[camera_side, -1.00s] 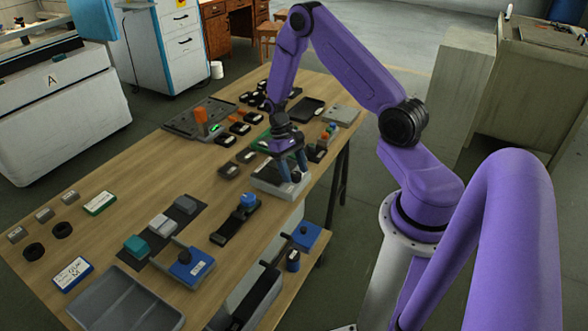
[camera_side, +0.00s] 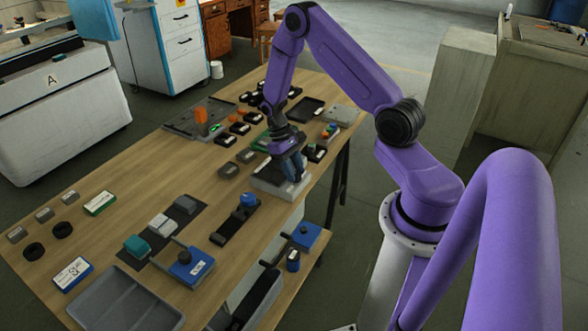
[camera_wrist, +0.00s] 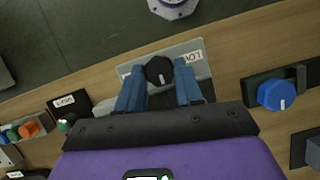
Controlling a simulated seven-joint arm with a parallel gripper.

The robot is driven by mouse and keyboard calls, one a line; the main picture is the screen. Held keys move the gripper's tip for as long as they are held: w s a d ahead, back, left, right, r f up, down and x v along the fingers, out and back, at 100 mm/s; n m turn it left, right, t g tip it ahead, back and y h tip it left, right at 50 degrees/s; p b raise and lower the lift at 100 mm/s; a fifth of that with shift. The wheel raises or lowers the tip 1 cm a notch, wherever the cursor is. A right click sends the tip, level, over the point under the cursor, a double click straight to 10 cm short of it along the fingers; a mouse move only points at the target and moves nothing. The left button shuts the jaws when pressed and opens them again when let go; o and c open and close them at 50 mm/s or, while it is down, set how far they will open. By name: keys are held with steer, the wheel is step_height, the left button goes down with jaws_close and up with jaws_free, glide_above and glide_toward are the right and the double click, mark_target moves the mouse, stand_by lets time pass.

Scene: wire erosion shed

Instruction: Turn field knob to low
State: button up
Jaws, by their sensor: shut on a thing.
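The field knob is a round black knob (camera_wrist: 159,70) with a pale mark, on a light grey panel (camera_wrist: 205,70). A white label reading "LOW" (camera_wrist: 188,57) is on the panel's right side in the wrist view; another label at the left is mostly hidden. My gripper (camera_wrist: 159,84) has its two blue fingers on either side of the knob and is shut on it. In the side view my gripper (camera_side: 293,170) is down at the grey box (camera_side: 268,184) near the table's right edge, and hides the knob.
A blue knob on a dark base (camera_wrist: 278,95) stands to the right in the wrist view. In the side view a grey tray (camera_side: 125,300) lies at the near end. Several small dark blocks surround the box. Bare wood (camera_side: 150,195) lies left of my gripper.

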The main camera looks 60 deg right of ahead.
steer(key=n, duration=0.2)
steer(key=n+h, duration=0.1)
steer(key=n, duration=0.1)
steer(key=shift+a+h, duration=0.2)
steer(key=shift+h, duration=0.1)
steer(key=shift+a+n+t+h, duration=0.15)
steer(key=shift+n+h, duration=0.25)
steer(key=shift+n, duration=0.85)
steer(key=shift+n+t+h, duration=0.25)
steer(key=shift+n+h, duration=0.15)
steer(key=shift+n, duration=0.85)
steer(key=o, duration=1)
steer(key=shift+o, duration=0.2)
